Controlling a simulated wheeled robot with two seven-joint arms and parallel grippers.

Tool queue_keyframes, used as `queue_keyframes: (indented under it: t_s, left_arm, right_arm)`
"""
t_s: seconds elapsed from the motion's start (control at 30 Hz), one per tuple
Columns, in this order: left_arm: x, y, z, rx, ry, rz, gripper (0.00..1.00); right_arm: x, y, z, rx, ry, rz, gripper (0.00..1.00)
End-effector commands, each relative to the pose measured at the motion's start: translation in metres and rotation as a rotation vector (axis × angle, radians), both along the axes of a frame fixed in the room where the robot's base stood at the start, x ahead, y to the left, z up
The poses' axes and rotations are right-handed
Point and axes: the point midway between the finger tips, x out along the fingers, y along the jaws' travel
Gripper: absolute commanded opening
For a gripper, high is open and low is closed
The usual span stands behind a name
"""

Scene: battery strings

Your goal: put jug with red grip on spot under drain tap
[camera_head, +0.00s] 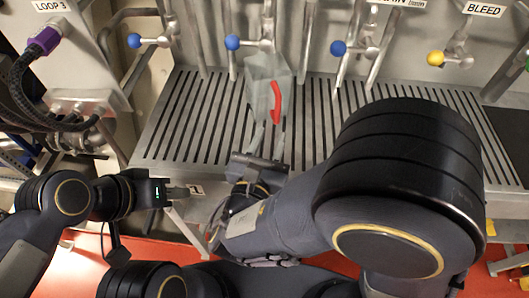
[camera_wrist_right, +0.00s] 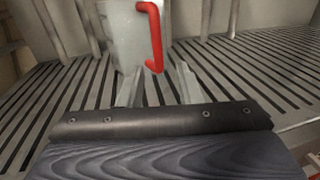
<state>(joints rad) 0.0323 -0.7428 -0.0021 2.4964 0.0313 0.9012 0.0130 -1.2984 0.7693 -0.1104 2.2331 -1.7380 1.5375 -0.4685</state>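The grey jug (camera_head: 262,72) with its red grip (camera_head: 276,102) stands on the slotted drain grate, below the second tap from the left. It also shows in the right wrist view (camera_wrist_right: 122,38), with the grip facing my right gripper. My right gripper (camera_head: 268,139) is in front of the jug; its two fingers (camera_wrist_right: 159,88) are apart, with nothing seen between them. The tap under the partly hidden label ending in "AIN" (camera_head: 405,3) has a blue knob (camera_head: 338,47) and is right of the jug. My left gripper (camera_head: 188,191) is at the grate's front left edge; its finger gap is unclear.
The slotted grate (camera_head: 190,120) is clear left of the jug and between the jug and my right arm. Taps with blue knobs (camera_head: 134,40) and a yellow knob (camera_head: 435,58) hang above it. A hose with a purple connector (camera_head: 44,41) is at left.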

Motion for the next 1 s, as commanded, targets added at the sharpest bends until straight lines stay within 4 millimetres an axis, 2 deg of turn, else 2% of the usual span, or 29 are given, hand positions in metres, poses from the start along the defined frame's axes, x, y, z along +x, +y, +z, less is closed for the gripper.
queue_keyframes:
  t_s: [0.1, 0.3, 0.87, 0.97, 1.0]
  left_arm:
    - [0.000, 0.000, 0.000, 0.000, 0.000, 0.000, 0.36]
    - [0.000, 0.000, -0.001, 0.000, 0.000, 0.000, 0.36]
    - [0.000, 0.000, 0.000, 0.000, 0.000, 0.000, 0.36]
    - [0.000, 0.000, 0.003, 0.000, 0.000, 0.000, 0.36]
    - [0.000, 0.000, 0.005, 0.000, 0.000, 0.000, 0.36]
  right_arm:
    - [-0.021, 0.005, 0.000, -0.001, -0.001, 0.004, 0.32]
    - [-0.039, 0.007, 0.000, -0.002, 0.000, 0.000, 0.32]
    - [-0.040, 0.007, 0.000, -0.001, 0.001, -0.002, 0.32]
    - [-0.036, -0.004, 0.003, 0.030, 0.025, -0.043, 0.32]
    - [-0.032, -0.016, 0.006, 0.062, 0.047, -0.083, 0.32]
